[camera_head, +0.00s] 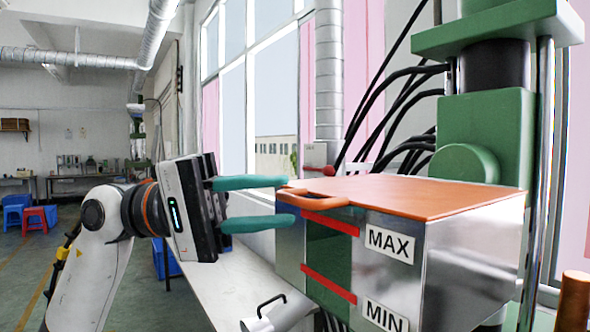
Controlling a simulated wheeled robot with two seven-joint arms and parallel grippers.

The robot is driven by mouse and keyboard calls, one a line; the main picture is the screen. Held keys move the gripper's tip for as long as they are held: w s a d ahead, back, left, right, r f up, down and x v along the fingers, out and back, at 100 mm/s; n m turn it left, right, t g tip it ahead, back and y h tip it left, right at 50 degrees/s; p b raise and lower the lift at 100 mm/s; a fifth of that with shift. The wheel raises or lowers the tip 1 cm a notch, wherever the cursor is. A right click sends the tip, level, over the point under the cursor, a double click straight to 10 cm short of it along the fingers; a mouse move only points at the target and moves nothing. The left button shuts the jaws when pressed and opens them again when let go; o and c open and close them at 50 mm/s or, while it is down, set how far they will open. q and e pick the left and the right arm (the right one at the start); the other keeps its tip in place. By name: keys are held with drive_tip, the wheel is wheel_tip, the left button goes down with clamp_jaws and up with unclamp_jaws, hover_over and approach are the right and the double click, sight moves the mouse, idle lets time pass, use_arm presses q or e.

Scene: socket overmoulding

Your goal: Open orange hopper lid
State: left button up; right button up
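The orange hopper lid (420,194) lies flat and closed on top of the metal hopper (455,265), which carries MAX and MIN labels. The lid's orange loop handle (311,198) sticks out at its left end. My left gripper (288,200) comes in from the left with its two green fingers apart, one above the other. Its fingertips are at the handle's left end, with the handle edge between their heights. I cannot tell whether they touch it. My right gripper is not in view.
A green machine column (485,125) with black cables stands behind the hopper. A white table (225,285) with a metal scoop (268,318) is below my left gripper. An orange-brown cylinder (573,300) stands at the lower right. Blue and red stools are far left.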

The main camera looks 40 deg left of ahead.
sight(287, 200)
use_arm(q)
drive_tip(key=p+x, duration=0.1)
drive_tip(key=x, duration=0.1)
drive_tip(key=shift+w+d+r, duration=0.1)
drive_tip(key=shift+d+r, duration=0.15)
drive_tip(key=shift+w+d+f, duration=0.15)
drive_tip(key=shift+w+d, duration=0.05)
drive_tip(key=shift+d, duration=0.1)
clamp_jaws()
